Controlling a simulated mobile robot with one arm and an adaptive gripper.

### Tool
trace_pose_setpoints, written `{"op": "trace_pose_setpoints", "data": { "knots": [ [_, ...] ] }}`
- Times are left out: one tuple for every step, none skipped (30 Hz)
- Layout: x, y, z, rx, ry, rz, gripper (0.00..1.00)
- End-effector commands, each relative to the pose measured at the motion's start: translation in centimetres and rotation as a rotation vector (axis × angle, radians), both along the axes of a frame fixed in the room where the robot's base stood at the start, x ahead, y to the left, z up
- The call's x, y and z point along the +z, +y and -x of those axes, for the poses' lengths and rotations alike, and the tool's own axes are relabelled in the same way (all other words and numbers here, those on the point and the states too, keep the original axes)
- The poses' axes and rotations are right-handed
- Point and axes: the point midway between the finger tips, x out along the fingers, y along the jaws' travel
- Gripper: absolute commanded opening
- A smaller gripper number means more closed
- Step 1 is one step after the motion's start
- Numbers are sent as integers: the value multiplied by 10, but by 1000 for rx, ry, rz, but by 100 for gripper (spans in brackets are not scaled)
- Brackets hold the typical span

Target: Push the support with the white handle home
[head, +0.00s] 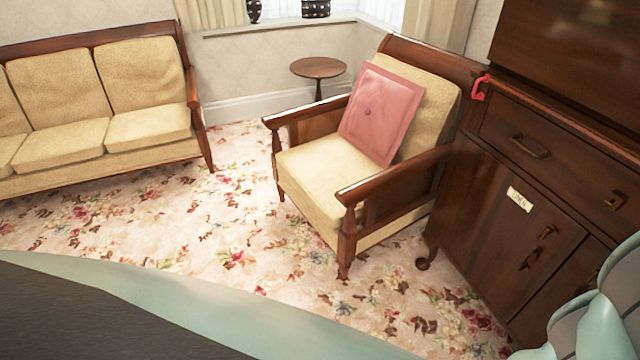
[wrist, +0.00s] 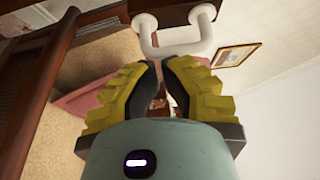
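The white handle (wrist: 181,45) is a U-shaped pull at the top of the wrist view. It is fixed to the end of a dark wooden piece, the support (wrist: 152,12), which shows only in part. My gripper (wrist: 159,62) has yellow ribbed fingers with dark pads. Its tips are close together just below the handle's bar, with nothing seen between them. I cannot tell whether the tips touch the handle. The white handle and the gripper's fingers are not visible in the head view.
In the head view a dark wooden cabinet (head: 495,190) stands at right, with a red handle (head: 480,88) and a small label (head: 520,199). An armchair (head: 320,175) with a pink cushion (head: 381,112) stands beside it. Flowered carpet (head: 215,235) is clear before the sofa (head: 100,100).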

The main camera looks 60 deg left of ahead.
Motion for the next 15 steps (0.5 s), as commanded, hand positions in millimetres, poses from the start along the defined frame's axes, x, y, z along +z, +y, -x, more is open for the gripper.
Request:
{"op": "trace_pose_setpoints", "data": {
  "knots": [
    [3, -2, -14, 7, -3, 2, 0],
    [2, -3, -19, 8, -1, 1, 0],
    [1, -4, -28, 9, -1, -2, 0],
    [2, -6, -34, 8, -3, 0, 0],
    [2, -8, -39, 8, -3, 2, 0],
    [1, -9, -46, 6, 0, 0, 0],
    [1, -11, -51, 6, -1, 1, 0],
    [2, -13, -57, 5, -3, 3, 0],
    [1, -14, -63, 6, -1, 2, 0],
    [0, -15, -68, 7, 1, 0, 0],
    [0, -16, -73, 6, 1, 1, 0],
    [1, -19, -79, 4, -1, 4, 0],
    [1, -20, -83, 4, 0, 3, 0],
    [0, -20, -87, 4, 1, 2, 0],
    [0, -22, -93, 3, -1, 2, 0]
  ]
}}
